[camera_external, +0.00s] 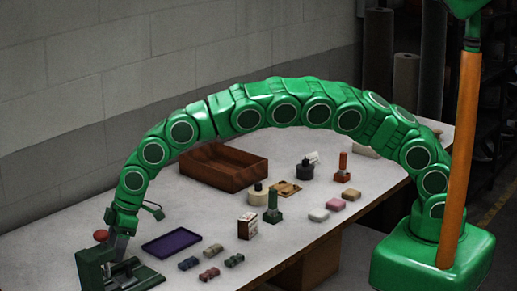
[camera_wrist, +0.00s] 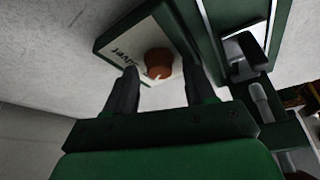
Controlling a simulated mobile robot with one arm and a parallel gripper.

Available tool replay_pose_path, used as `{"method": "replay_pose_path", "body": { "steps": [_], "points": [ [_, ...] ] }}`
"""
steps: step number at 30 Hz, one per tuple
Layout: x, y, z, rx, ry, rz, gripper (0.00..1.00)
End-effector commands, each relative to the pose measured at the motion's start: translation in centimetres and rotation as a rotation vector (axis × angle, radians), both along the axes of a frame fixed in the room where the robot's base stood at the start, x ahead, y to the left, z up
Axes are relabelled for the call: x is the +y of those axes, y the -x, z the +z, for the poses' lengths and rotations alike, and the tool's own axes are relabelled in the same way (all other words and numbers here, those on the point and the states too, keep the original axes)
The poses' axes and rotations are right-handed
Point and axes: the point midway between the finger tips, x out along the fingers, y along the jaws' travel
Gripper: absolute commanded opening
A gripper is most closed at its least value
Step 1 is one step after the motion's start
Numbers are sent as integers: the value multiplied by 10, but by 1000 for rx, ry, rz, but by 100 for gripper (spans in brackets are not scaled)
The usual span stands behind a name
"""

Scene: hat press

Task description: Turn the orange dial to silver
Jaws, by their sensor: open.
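The orange dial (camera_wrist: 158,62) sits on a pale label panel (camera_wrist: 133,48) of the dark green press. The letters "silver" show on the panel to the dial's left, partly cut off by a finger. A small white mark shows on the dial's lower edge; I cannot tell which word it points at. My gripper (camera_wrist: 159,68) is open, with one dark finger on each side of the dial; contact is unclear.
A brown wooden box (camera_external: 222,168) stands farther back. The wall runs behind the table.

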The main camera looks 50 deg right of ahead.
Motion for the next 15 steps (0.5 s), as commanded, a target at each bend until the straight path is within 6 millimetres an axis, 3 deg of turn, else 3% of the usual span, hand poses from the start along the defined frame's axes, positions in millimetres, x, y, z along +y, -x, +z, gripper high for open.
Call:
{"method": "replay_pose_path", "body": {
  "steps": [10, 15],
  "points": [
    [1, -1, -3, 0, 0, 0, 54],
    [1, -1, -3, 0, 0, 0, 28]
  ]
}}
